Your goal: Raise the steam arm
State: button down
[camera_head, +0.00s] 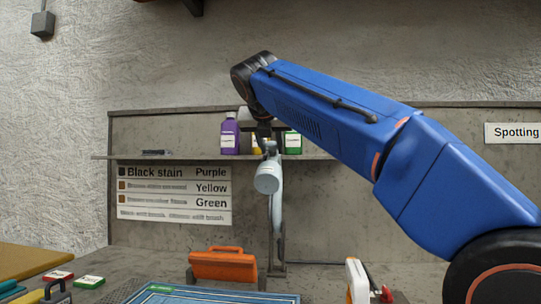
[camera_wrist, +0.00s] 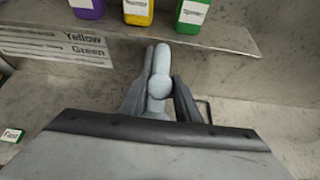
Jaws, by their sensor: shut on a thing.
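The steam arm (camera_head: 276,205) is a pale grey, rounded piece that hangs upright in front of the back wall, below the shelf. In the wrist view its pale rounded part (camera_wrist: 161,62) lies between my two dark fingers. My gripper (camera_wrist: 158,100) is shut on it. In the head view my blue arm reaches in from the right and its wrist bends down over the shelf. The fingers are small and partly hidden there.
A shelf (camera_head: 180,156) holds purple (camera_head: 230,137), yellow (camera_head: 257,143) and green (camera_head: 293,141) bottles close to my wrist. A stain chart (camera_head: 174,193) hangs below it. An orange-handled brush (camera_head: 222,264) and a blue rug (camera_head: 200,294) lie in front.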

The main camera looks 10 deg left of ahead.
jog(key=shift+w+r, duration=0.3)
jog(key=shift+w, duration=0.15)
jog(key=c, duration=1.4)
grip_release()
jog(key=shift+w, duration=0.1)
jog(key=v, duration=1.7)
